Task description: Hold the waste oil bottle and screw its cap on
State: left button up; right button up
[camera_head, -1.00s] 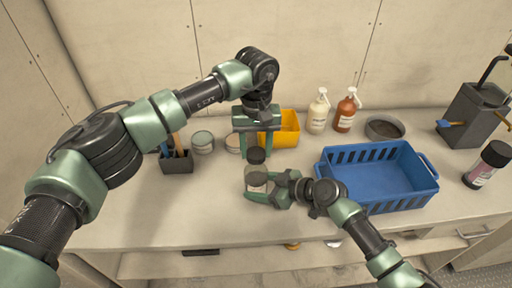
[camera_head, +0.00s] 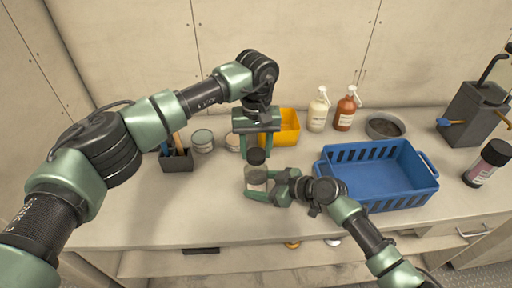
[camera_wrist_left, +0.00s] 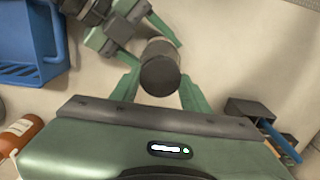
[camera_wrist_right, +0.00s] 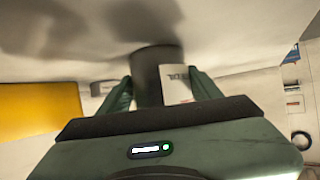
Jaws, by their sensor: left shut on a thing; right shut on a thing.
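The waste oil bottle (camera_head: 256,175) stands upright over the front part of the worktop, with a pale label that shows in the right wrist view (camera_wrist_right: 177,85). My right gripper (camera_head: 256,184) is shut around its body from the right. The black cap (camera_head: 257,156) is at the top of the bottle, and its round top shows in the left wrist view (camera_wrist_left: 160,75). My left gripper (camera_head: 257,149) points straight down from above and is shut on the cap. I cannot tell how far the cap is threaded.
A blue basket (camera_head: 375,200) stands right of the bottle, near my right wrist. A yellow bin (camera_head: 288,128) is behind my left gripper. A dark tool holder (camera_head: 177,162) and tins (camera_head: 203,141) stand to the left. Two pump bottles (camera_head: 318,112) stand at the back. The front left worktop is clear.

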pick_arm(q)
jog(key=shift+f, duration=0.55)
dwell(0.4)
pick_arm(e)
jog(key=shift+o, duration=0.9)
grip_shut()
pick_arm(q)
jog(key=m, duration=0.3)
jog(key=shift+m, duration=0.4)
jog(key=m, duration=0.4)
jog(key=shift+d+m, duration=0.1)
jog(key=shift+m, duration=0.3)
